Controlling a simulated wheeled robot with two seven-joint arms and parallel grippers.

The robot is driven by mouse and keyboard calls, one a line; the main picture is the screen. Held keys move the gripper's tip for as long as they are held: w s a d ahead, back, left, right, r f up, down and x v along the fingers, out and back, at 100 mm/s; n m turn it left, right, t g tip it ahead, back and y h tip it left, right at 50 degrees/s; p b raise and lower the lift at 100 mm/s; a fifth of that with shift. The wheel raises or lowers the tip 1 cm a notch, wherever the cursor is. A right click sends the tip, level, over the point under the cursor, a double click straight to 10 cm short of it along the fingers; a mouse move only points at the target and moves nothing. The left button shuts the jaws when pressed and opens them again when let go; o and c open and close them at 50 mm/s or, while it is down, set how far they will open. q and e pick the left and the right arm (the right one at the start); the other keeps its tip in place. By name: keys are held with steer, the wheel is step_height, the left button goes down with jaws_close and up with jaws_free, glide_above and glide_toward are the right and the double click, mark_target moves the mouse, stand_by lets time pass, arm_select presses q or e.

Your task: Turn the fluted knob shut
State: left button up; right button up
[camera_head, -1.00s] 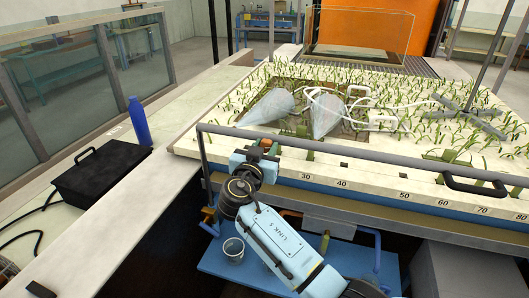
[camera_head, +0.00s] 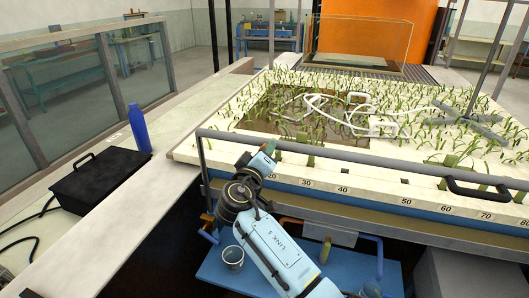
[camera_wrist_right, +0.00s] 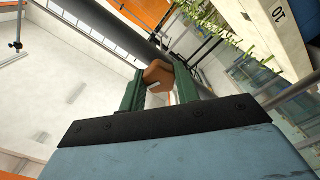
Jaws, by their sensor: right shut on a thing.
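The fluted knob (camera_wrist_right: 158,74) is orange-brown with a faceted rim, and shows in the right wrist view between two green fingers. My right gripper (camera_wrist_right: 160,84) is shut on it, one finger on each side. In the head view my right gripper (camera_head: 269,148) is tilted up to the right at the near left part of the bed, by the front rail. The knob cannot be made out there. My left gripper is not in view.
A grey rail (camera_head: 350,158) runs along the bed's front edge, with a black handle (camera_head: 478,187) at right. The planted bed (camera_head: 420,175) has a brown bare patch (camera_head: 250,118) and white tubing (camera_head: 322,105). A black case (camera_head: 100,178) and blue bottle (camera_head: 139,128) stand on the left ledge.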

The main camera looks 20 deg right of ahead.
steer(key=shift+n+p, duration=0.7)
steer(key=shift+n, duration=1.5)
steer(key=o, duration=1)
steer(key=shift+c, duration=0.2)
steer(key=b+v, duration=0.2)
steer(key=v, duration=1.1)
steer(key=shift+s+a+f, duration=0.1)
steer(key=shift+a, duration=0.05)
